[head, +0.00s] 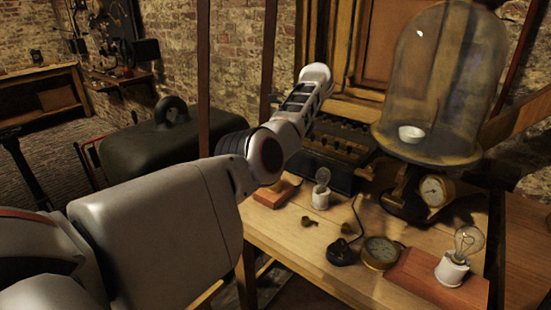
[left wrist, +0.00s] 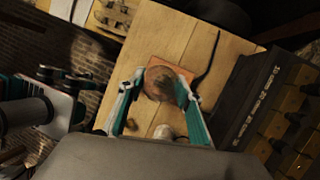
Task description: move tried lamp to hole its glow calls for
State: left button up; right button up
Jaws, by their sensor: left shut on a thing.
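My left gripper (left wrist: 161,86) shows in the left wrist view, its two teal fingers closed on the sides of a round, brownish glass lamp (left wrist: 160,82). A reddish wooden block (left wrist: 172,62) lies below or behind the lamp; I cannot tell whether they touch. In the head view my forearm hides the gripper and the held lamp. A clear bulb in a white socket (head: 464,250) stands on a reddish board at the right. No glow is visible. My right gripper is not in view.
A dark box with rows of recesses (head: 338,150) stands at the table's back; holes are hard to make out. A glass bell jar (head: 440,80) stands at the right.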

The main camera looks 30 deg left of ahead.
pick_arm(q)
jog(key=shift+r, duration=0.3)
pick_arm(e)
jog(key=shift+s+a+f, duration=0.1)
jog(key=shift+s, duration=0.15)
pick_arm(q)
jog(key=shift+r, duration=0.35)
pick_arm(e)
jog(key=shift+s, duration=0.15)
pick_arm(q)
jog(key=shift+r, duration=0.45)
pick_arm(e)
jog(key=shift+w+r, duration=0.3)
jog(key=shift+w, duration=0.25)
pick_arm(q)
jog(key=shift+r, duration=0.1)
